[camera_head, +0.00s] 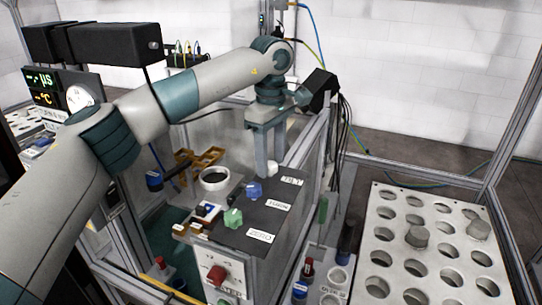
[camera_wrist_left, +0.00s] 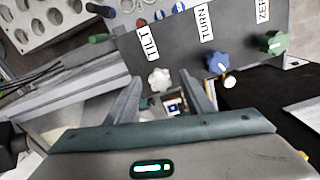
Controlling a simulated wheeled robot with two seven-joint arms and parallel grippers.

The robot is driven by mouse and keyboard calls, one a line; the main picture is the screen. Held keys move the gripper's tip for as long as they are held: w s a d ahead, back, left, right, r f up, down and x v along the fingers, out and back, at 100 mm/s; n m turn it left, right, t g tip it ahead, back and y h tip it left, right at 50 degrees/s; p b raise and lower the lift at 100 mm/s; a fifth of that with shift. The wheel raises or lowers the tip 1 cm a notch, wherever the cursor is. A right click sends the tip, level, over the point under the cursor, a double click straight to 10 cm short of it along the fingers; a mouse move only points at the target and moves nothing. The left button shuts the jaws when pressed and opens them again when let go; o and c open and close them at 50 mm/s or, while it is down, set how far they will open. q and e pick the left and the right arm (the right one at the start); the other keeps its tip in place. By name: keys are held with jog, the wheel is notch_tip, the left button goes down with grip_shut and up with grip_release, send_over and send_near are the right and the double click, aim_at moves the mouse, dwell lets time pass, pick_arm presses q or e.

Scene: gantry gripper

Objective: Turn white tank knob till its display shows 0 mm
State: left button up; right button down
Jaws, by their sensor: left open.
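The white knob (camera_wrist_left: 159,79) shows in the left wrist view beside the TILT label (camera_wrist_left: 148,43), on the edge of a dark panel. In the head view the white knob (camera_head: 273,168) is small, just under my left gripper (camera_head: 267,163). My left gripper points down and is open. In the left wrist view its two fingers (camera_wrist_left: 163,78) stand on either side of the knob, with gaps; I cannot tell whether they reach down to its height. No display with a mm reading shows. My right gripper is not in view.
A blue knob (camera_head: 254,190) by the TURN label and a green knob (camera_head: 233,218) by the ZERO label sit in line with the white one. A clear pane and metal frame stand right of the panel. A holed rack (camera_head: 393,222) lies farther right.

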pick_arm(q)
jog(key=c, duration=1)
jog(key=shift+c, duration=0.2)
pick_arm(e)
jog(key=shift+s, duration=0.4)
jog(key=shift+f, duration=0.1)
